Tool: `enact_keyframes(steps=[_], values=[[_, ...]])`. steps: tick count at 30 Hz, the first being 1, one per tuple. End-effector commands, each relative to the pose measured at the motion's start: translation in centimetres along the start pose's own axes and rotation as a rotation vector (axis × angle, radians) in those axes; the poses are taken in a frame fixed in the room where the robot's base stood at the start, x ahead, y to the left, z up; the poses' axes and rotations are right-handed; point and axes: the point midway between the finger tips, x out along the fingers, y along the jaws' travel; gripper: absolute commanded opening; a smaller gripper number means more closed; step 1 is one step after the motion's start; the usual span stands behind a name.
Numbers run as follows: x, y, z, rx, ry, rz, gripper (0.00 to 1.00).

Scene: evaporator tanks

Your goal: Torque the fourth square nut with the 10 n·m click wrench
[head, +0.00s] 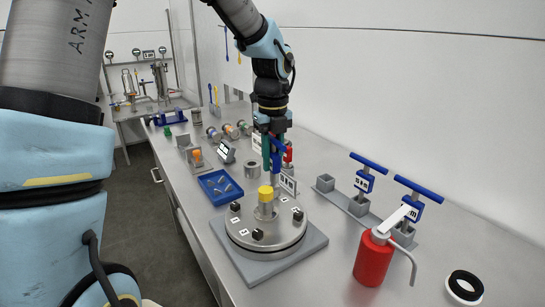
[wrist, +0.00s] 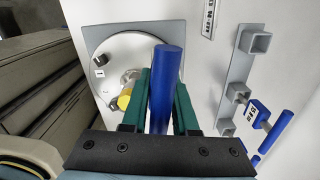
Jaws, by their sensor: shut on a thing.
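My gripper (head: 272,150) is shut on the blue handle (wrist: 166,90) of a T-handle wrench. The handle lies between the green fingers, above the far side of the round steel lid (head: 244,238). The wrench's lower end is partly hidden behind the yellow-topped centre post (head: 265,193), so I cannot tell whether it touches a nut. A far nut is hidden. The wrist view shows one nut (wrist: 102,59) on the lid (wrist: 118,48).
A grey rack (head: 345,206) at the right holds two blue T-handle wrenches (head: 366,181) (head: 412,205); its far socket (head: 325,183) is empty. A red bottle (head: 374,260) and a black-and-white ring (head: 464,287) stand nearer. A blue tray (head: 220,187) lies left of the lid.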

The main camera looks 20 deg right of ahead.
Motion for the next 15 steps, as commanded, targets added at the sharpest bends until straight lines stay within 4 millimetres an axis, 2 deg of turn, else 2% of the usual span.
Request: enact_keyframes(steps=[15], values=[[-0.09, 0.02, 0.01, 0.081, 0.000, 0.000, 0.00]])
